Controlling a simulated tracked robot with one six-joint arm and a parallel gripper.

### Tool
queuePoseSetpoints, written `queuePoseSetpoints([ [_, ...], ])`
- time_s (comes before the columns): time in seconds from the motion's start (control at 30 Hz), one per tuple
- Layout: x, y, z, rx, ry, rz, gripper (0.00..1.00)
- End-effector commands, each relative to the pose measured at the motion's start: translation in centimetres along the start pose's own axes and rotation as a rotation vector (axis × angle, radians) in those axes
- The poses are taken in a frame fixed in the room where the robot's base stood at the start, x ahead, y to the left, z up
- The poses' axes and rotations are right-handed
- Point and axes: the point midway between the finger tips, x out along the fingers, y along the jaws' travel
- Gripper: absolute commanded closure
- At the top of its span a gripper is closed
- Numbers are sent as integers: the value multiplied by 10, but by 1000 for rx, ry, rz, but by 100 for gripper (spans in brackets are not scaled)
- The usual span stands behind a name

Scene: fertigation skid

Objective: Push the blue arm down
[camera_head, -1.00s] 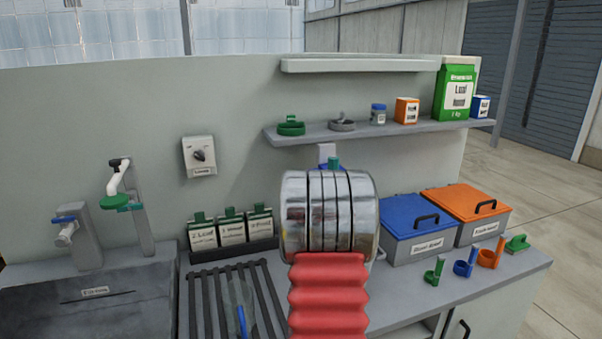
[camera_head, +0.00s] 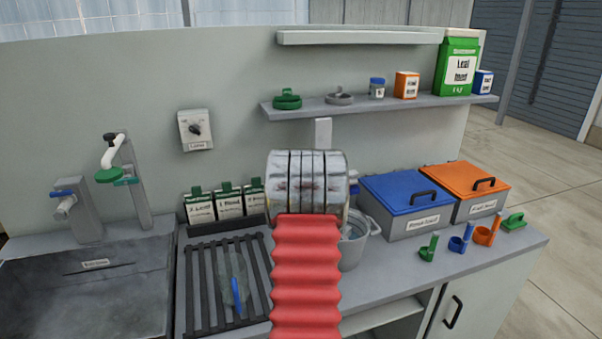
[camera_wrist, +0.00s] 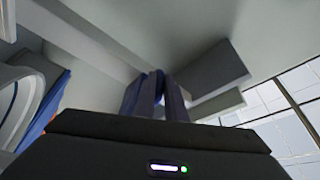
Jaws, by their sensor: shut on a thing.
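In the wrist view my gripper (camera_wrist: 155,96) points ahead with its two fingers close together. A narrow dark blue piece (camera_wrist: 153,84) shows between the fingers; it appears to be the blue arm, mostly hidden by them. In the head view my silver wrist and red sleeve cover my gripper and the blue arm. A grey upright post (camera_head: 322,133) rises just behind my wrist, below the shelf. A grey bucket (camera_head: 357,243) stands on the counter, partly behind my arm.
A tap with a small blue handle (camera_head: 64,194) and a white spout with a green collar (camera_head: 112,160) stand by the sink. Blue-lidded (camera_head: 410,203) and orange-lidded (camera_head: 468,187) boxes stand right of the bucket. A shelf (camera_head: 380,107) overhangs behind. A slatted rack (camera_head: 200,290) lies left.

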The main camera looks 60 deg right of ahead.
Motion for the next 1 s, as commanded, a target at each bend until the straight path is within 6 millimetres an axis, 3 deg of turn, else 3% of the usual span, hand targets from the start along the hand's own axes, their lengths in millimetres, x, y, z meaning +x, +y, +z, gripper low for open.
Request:
queuePoseSetpoints([
  [0.2, -2, 3, -5, 1, 9, 7, 100],
  [0.23, -2, 3, -5, 1, 9, 7, 87],
  [0.47, -1, 2, -4, 0, 7, 4, 71],
  [0.77, -2, 1, -3, 0, 5, 2, 70],
  [1.0, -18, 1, -2, 0, 4, 3, 70],
])
